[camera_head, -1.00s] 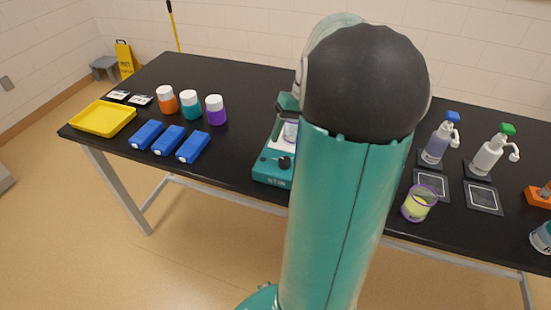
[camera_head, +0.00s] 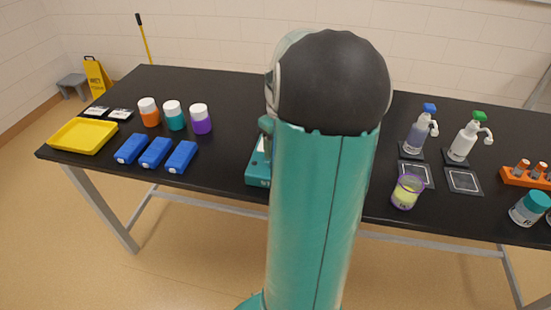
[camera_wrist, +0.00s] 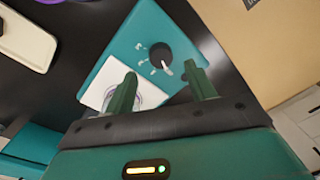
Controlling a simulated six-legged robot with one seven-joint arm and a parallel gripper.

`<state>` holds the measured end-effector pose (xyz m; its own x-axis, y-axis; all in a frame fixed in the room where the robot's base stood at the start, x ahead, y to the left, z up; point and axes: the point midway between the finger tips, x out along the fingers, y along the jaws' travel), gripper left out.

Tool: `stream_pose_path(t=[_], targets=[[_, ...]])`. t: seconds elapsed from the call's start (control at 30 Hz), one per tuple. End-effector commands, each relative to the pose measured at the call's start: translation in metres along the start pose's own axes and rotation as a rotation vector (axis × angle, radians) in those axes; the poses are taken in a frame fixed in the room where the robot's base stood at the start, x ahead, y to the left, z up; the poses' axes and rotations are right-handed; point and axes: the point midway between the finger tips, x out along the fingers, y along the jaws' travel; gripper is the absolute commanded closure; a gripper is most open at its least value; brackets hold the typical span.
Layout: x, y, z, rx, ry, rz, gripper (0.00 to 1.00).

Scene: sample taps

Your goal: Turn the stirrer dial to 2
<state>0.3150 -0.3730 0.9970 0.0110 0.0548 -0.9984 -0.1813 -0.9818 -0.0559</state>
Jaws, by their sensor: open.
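The teal stirrer (camera_head: 257,170) stands on the black table, mostly hidden behind my arm in the head view. In the wrist view the stirrer (camera_wrist: 150,25) shows its black dial (camera_wrist: 161,55) with a white pointer directed to the lower right. White marks sit left of the dial, too small to read surely. A white plate (camera_wrist: 98,95) with a clear round vessel on it lies beside the dial. My gripper (camera_wrist: 165,88) is open, its two green fingers apart. The dial appears beyond and between the fingertips, with nothing held.
Blue blocks (camera_head: 156,153), lidded jars (camera_head: 174,116) and a yellow tray (camera_head: 84,135) are on the left. The table's front edge is close to the stirrer.

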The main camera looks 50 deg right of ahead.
Motion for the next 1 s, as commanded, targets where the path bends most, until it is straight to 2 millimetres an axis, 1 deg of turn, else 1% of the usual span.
stream_pose_path(t=[0.03,0.1,0.2,0.3,0.4,0.63,0.67,0.7,0.87,0.9,1.0], targets=[[0.011,-0.001,0.001,0.001,-0.003,-0.004,0.45],[0.023,-0.002,0.001,-0.001,-0.003,-0.004,0.45],[0.038,-0.002,0.0,0.001,-0.002,-0.003,0.45],[0.046,-0.003,0.0,0.001,-0.001,-0.002,0.45],[0.05,-0.004,-0.001,0.0,-0.001,-0.001,0.45],[0.051,-0.004,-0.001,0.0,0.0,0.0,0.45],[0.051,-0.004,-0.001,0.0,0.0,-0.001,0.49],[0.051,-0.004,-0.001,0.0,0.0,-0.001,0.57],[0.051,-0.004,-0.001,0.0,0.0,-0.001,0.88],[0.051,-0.004,-0.001,0.001,0.0,-0.001,0.9],[0.05,-0.004,-0.001,0.002,0.0,-0.001,0.9]])
